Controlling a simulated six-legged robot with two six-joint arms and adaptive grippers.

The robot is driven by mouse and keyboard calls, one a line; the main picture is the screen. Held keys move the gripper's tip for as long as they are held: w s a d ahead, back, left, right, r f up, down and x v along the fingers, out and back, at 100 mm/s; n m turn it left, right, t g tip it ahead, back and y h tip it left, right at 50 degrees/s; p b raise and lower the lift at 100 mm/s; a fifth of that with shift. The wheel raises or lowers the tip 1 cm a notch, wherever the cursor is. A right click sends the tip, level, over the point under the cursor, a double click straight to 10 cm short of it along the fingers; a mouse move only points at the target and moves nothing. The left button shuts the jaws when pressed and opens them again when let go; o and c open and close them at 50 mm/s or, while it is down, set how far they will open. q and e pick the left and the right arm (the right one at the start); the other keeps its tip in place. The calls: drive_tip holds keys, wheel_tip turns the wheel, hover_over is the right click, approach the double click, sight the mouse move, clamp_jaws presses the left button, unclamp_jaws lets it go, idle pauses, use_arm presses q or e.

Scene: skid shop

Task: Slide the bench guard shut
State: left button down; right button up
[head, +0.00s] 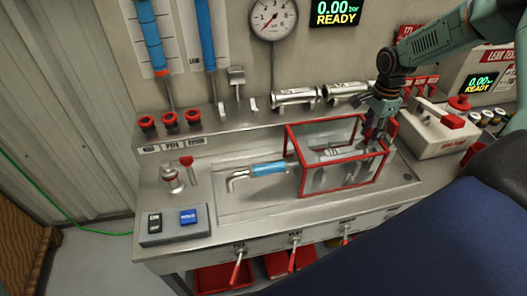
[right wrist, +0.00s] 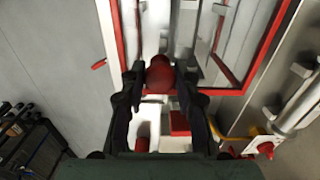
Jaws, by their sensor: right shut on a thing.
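The bench guard (head: 303,171) is a red-framed box with clear panels on the steel bench, over a metal fitting (head: 338,154). A blue-sleeved pipe (head: 267,168) runs out of its left side. My right gripper (head: 373,137) is at the guard's right end. In the right wrist view, its two dark fingers (right wrist: 160,78) are shut on a red round knob (right wrist: 158,70) by the guard's red frame (right wrist: 240,88). Part of the guard's right side is hidden behind my right arm. My left gripper is not in view.
A white tester (head: 441,132) stands right of the guard. A switch box (head: 175,224) sits at the bench's front left. Silver cylinders (head: 296,96) lie on the back ledge, below a gauge (head: 271,17). Red-handled valves (head: 236,268) line the bench front. The bench top left of the guard holds the pipe.

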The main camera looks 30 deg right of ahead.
drive_tip(key=shift+s+d, duration=0.1)
drive_tip(key=shift+s+d, duration=0.25)
drive_tip(key=shift+d, duration=0.9)
drive_tip(key=o, duration=0.9)
